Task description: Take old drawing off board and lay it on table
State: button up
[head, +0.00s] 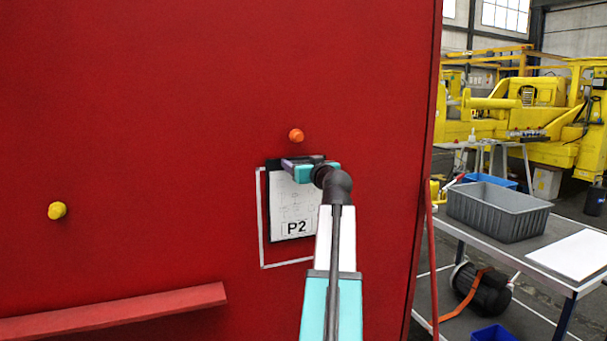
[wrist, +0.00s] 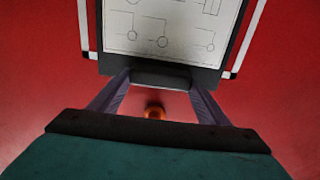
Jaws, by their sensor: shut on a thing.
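The old drawing (head: 290,208) is a white sheet marked P2 on a dark backing, in front of the red board (head: 150,120). A white outline (head: 262,240) on the board frames it, and the drawing sits toward the outline's upper right. My gripper (head: 300,164) is shut on the drawing's dark top edge. In the wrist view the two fingers of my gripper (wrist: 155,80) meet that edge, and the drawing (wrist: 165,25) shows line diagrams. Whether the drawing touches the board cannot be told. The table (head: 475,222) stands at the right.
An orange knob (head: 296,135) is on the board just above the drawing, and a yellow knob (head: 57,210) is at left. A red ledge (head: 110,312) juts out below. The table holds a grey crate (head: 500,208) and a white sheet (head: 575,254).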

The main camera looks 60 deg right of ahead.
jog(key=shift+r, duration=0.35)
jog(key=shift+s+a, duration=0.2)
jog(key=shift+s, duration=0.05)
jog(key=b+v, duration=0.5)
jog(key=v, duration=1.4)
jog(key=shift+w+r, duration=0.1)
jog(key=shift+r, duration=0.05)
